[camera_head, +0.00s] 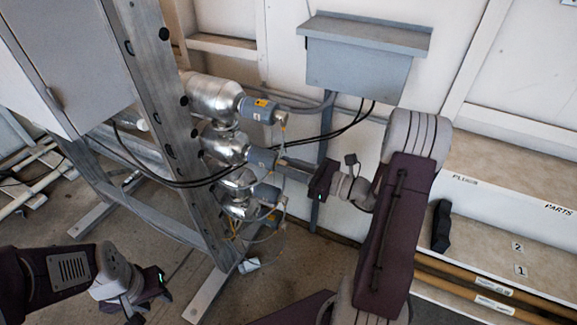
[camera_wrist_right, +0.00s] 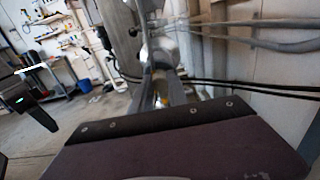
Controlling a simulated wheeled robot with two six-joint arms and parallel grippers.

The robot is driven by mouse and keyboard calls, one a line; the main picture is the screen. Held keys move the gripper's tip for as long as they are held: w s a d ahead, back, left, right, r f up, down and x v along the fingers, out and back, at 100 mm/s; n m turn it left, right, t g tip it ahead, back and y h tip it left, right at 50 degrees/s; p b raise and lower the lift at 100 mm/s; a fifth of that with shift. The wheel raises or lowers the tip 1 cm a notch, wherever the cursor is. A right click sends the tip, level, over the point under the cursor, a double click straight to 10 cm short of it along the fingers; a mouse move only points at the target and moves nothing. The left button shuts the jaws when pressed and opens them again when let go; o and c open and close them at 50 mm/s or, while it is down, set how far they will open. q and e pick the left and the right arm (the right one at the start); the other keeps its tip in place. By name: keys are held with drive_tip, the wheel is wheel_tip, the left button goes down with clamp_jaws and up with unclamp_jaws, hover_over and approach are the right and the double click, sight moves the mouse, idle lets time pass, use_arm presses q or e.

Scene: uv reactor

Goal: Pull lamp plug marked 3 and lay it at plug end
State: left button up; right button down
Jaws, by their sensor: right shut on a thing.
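Three silver lamp housings stand in a column on the metal frame, each ending in a grey plug: upper plug (camera_head: 257,110), middle plug (camera_head: 262,158), lower plug (camera_head: 267,194). I cannot read a 3 on any of them. My right gripper (camera_head: 284,166) reaches in from the right, level with the middle plug, and is shut on it. In the right wrist view its fingers (camera_wrist_right: 162,98) point at the silver housing; the plug is mostly hidden. My left gripper (camera_head: 145,300) hangs low at the left, away from the plugs; its jaws are unclear.
Thin cables and black hoses (camera_head: 325,135) run close to the plugs. A grey box (camera_head: 360,55) hangs on the wall above. At the right, a shelf (camera_head: 490,245) carries labels 2 and 1, with a dark object (camera_head: 441,226) at its left end. A PARTS ledge (camera_head: 500,190) lies above.

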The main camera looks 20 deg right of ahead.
drive_tip(key=shift+d, duration=0.1)
drive_tip(key=v, duration=0.5)
drive_tip(key=shift+p, duration=0.4)
drive_tip(key=shift+f, duration=0.1)
idle(0.5)
